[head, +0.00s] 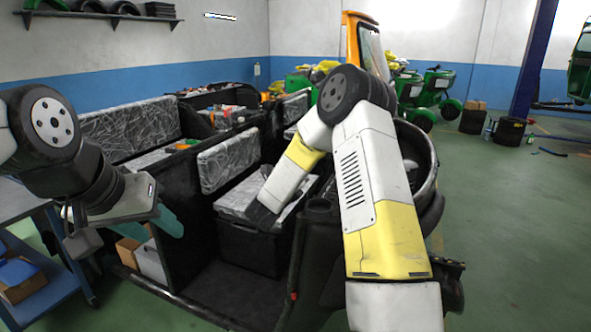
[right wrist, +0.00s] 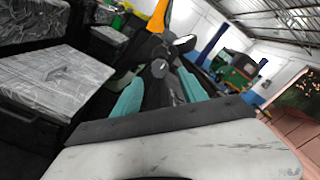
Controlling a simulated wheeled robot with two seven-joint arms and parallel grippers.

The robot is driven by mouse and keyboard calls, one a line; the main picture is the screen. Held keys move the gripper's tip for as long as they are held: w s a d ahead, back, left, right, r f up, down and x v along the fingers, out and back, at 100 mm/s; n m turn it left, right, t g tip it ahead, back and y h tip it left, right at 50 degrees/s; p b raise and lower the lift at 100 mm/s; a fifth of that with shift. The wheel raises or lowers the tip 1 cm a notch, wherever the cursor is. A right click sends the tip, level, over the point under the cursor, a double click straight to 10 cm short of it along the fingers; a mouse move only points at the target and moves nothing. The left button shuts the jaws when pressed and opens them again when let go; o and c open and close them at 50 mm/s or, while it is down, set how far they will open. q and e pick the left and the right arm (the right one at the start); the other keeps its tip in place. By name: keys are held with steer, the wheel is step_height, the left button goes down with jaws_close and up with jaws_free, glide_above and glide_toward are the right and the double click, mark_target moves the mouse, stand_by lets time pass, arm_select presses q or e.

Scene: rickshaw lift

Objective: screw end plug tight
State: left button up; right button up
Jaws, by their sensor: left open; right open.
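No end plug can be made out in either view. My left gripper (head: 166,222) is at the left of the head view, its teal fingers partly hidden behind the wrist; it is open, beside the open side of a black rickshaw body (head: 262,250). My right arm reaches over the rickshaw's front in the head view, and its gripper is not clearly visible there. In the right wrist view my right gripper (right wrist: 158,95) is open, its two teal fingers apart. A dark part with a round end (right wrist: 159,68) shows between and beyond the fingers; I cannot tell whether they touch it.
Plastic-wrapped seats (head: 228,160) fill the rickshaw. A blue cart (head: 45,255) with boxes stands at the left. A blue pillar (head: 533,60) and green vehicle parts (head: 435,85) stand behind. The green floor (head: 520,230) at the right is mostly clear.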

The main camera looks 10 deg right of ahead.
steer(key=shift+v, duration=1.7)
steer(key=a+r+n+t+y, duration=0.1)
steer(key=a+r+n+y, duration=0.4)
steer(key=r+n+y, duration=0.35)
steer(key=s+a+r+n+g+y, duration=0.25)
steer(key=s+r+n, duration=0.35)
steer(key=n, duration=0.5)
steer(key=s+d+f+n+g, duration=0.1)
steer(key=s+d+n+g, duration=0.1)
steer(key=s+n, duration=0.3)
steer(key=s+d+f+n+g, duration=0.1)
steer(key=s+n+g, duration=0.2)
steer(key=s, duration=1.1)
steer(key=s+d+f+n+g+y, duration=0.1)
steer(key=s+d+f+n+g, duration=0.1)
steer(key=s+n, duration=0.5)
steer(key=s, duration=0.3)
steer(key=shift+s+d, duration=0.25)
steer(key=shift+d, duration=0.05)
